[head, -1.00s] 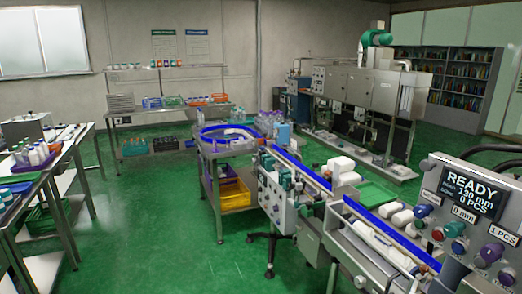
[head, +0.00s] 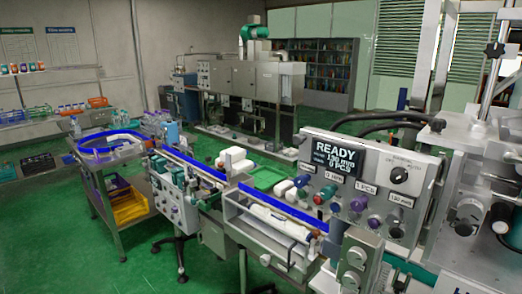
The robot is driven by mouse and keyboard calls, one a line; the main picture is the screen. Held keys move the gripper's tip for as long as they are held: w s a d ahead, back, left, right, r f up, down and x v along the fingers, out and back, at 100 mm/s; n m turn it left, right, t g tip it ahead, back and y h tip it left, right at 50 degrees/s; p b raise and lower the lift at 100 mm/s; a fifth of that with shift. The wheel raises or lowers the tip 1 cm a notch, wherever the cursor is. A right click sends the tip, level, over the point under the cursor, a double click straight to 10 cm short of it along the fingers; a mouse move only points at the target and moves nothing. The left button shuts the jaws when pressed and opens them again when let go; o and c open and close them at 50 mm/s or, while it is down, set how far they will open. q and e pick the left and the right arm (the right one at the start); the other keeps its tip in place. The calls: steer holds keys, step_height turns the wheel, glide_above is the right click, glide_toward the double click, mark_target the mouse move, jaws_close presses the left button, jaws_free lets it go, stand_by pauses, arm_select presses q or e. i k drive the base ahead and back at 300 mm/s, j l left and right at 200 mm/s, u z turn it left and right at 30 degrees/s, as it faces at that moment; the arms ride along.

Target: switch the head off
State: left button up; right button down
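The sleeve applicator's control panel (head: 425,172) stands at the right of the head view. Its screen (head: 337,157) reads READY, with 130 mm and 0 PCS below. A black rotary knob (head: 398,175) sits at the panel's upper right, with small lettering above it that I cannot read fully. The machine's head (head: 470,185) is at the far right, partly cut off by the frame. Neither of my grippers shows.
A conveyor with blue rails (head: 277,209) runs in front of the panel. A round feeding table (head: 108,148) stands at the left, with a yellow bin (head: 130,207) below. Black cables (head: 380,126) arch behind the panel. The green floor (head: 60,245) at lower left is clear.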

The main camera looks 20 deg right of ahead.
mark_target(399, 175)
steer(key=z, duration=1.4)
